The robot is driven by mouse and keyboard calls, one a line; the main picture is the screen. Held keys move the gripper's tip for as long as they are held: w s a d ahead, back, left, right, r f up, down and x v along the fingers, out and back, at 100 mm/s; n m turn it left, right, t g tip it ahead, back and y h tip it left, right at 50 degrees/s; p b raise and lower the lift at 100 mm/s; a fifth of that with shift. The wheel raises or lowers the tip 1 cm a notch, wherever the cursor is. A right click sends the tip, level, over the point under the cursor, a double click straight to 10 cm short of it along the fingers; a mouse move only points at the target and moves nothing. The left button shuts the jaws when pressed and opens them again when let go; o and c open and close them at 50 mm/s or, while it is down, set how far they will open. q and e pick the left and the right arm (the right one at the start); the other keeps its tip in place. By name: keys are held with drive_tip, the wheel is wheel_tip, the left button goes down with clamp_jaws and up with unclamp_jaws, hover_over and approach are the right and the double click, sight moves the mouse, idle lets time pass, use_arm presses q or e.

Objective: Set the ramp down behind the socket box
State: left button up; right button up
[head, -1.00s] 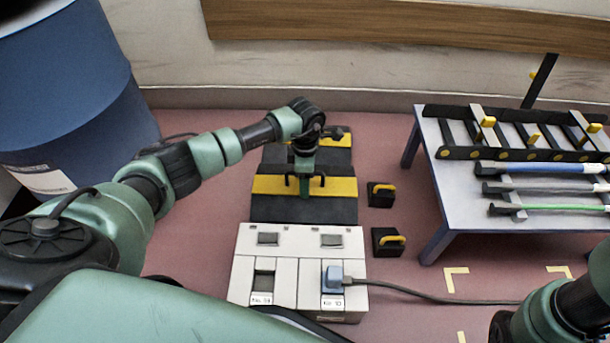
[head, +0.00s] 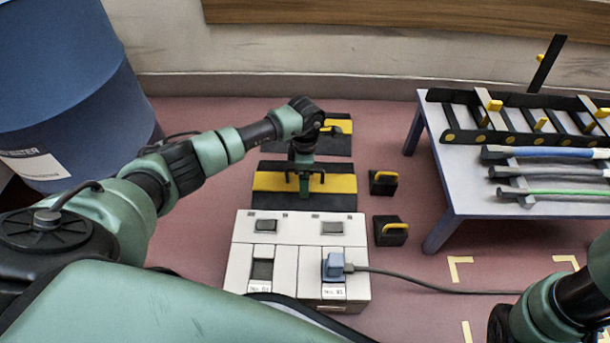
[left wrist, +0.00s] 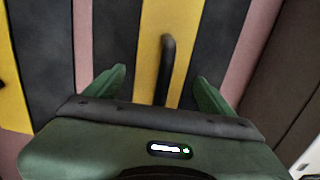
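The ramp (head: 274,182), black with a yellow stripe, lies flat behind the white socket box (head: 285,230); it looks down on the floor. In the left wrist view a thin strip of pink floor runs between the ramp (left wrist: 116,35) and a dark side, probably the box's. My left gripper (head: 304,188) is over the ramp's middle. In the left wrist view its fingers (left wrist: 160,80) are spread either side of the ramp's black handle (left wrist: 168,65), touching neither side. Only the links of my right arm show at the lower right; its gripper is out of view.
A second striped ramp (head: 340,144) lies farther back, past a floor gap. Two black blocks with yellow handles (head: 383,186) (head: 390,234) stand to the right. A blue plug with a grey cable (head: 430,288) sits in the box. A table (head: 462,193) is right; a blue drum (head: 75,110) left.

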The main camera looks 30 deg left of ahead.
use_arm(q)
drive_tip(key=shift+r, duration=0.15)
wheel_tip(320, 180, up, 11)
drive_tip(key=p, duration=0.8)
drive_tip(key=shift+r+p, duration=0.4)
drive_tip(key=shift+p, duration=0.1)
drive_tip(key=shift+r, duration=0.15)
